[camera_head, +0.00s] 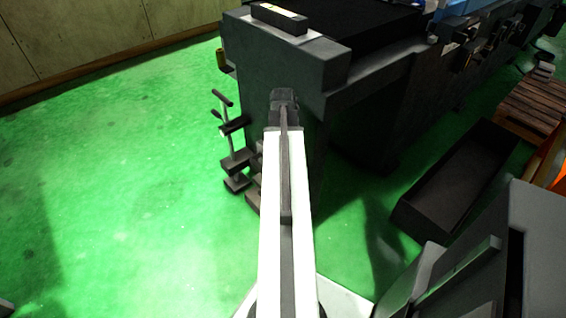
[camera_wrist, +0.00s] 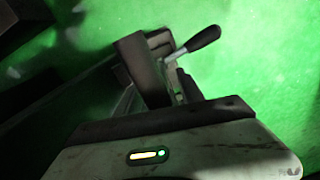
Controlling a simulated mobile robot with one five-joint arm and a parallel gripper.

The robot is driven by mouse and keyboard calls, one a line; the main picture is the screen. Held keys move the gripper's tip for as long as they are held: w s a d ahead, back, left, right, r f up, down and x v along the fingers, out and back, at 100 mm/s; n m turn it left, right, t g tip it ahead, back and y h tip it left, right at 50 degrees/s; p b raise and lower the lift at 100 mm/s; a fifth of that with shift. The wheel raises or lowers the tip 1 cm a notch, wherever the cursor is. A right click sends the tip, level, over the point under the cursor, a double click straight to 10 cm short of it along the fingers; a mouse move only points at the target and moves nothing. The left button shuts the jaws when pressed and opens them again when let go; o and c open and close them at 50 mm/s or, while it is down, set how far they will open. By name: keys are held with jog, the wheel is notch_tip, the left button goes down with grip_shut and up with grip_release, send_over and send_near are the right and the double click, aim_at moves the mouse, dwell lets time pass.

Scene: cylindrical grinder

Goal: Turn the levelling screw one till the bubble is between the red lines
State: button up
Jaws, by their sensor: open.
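A dark level block (camera_head: 280,18) with a pale strip on top lies on the upper left corner of the grey machine (camera_head: 270,65). Its bubble and red lines are too small to make out. Dark screws with bar handles (camera_head: 222,98) stand by the machine's left side, over dark feet (camera_head: 238,183); I cannot tell which is screw one. My gripper (camera_head: 284,97) is at the arm's far end, before the machine's near face and right of the handles. It is open, its jaws hard to make out. The wrist view shows a black-gripped lever (camera_wrist: 200,40) over the floor.
A dark open tray (camera_head: 458,180) lies on the floor to the right, with a wooden pallet (camera_head: 535,105) beyond. A grey machine (camera_head: 480,260) fills the lower right. The green floor (camera_head: 110,190) at left is free.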

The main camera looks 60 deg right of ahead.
grip_shut()
jog(key=shift+s, duration=0.1)
dwell(1.2)
jog(key=shift+s+d+m, duration=0.2)
jog(key=shift+d+m, duration=0.05)
jog(key=shift+m, duration=0.05)
